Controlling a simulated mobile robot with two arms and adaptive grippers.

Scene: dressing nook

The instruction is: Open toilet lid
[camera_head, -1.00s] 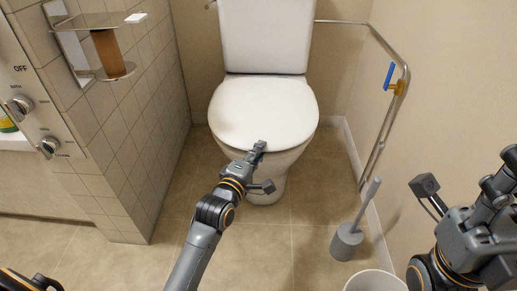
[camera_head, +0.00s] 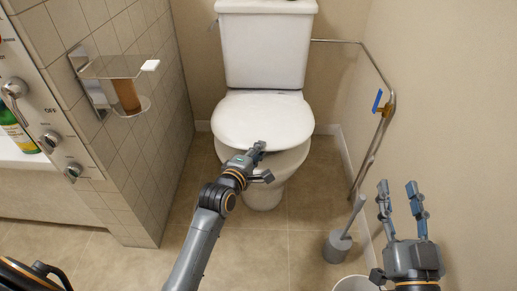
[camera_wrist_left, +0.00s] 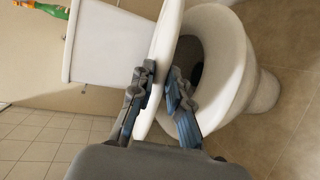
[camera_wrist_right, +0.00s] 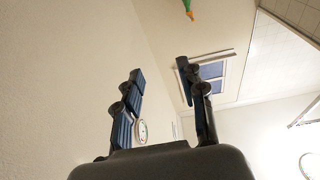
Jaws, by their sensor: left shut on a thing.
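The white toilet lid (camera_head: 262,118) is slightly raised at its front, with a gap between it and the toilet bowl (camera_head: 287,165). My left gripper (camera_head: 258,148) is at the lid's front edge in the head view. In the left wrist view, the left gripper (camera_wrist_left: 161,70) has its fingers on either side of the lid (camera_wrist_left: 166,40), shut on its rim, and the open bowl (camera_wrist_left: 228,75) shows beside it. My right gripper (camera_head: 398,188) is open and empty at the right, fingers pointing up. The right wrist view shows its spread fingers (camera_wrist_right: 160,72) with nothing between them.
The cistern (camera_head: 265,50) stands behind the lid. A metal rail (camera_head: 388,110) runs along the right wall. A toilet brush (camera_head: 338,245) and a white bin (camera_head: 357,284) stand on the floor near my right arm. A tiled partition (camera_head: 125,150) with a shelf (camera_head: 112,68) is at left.

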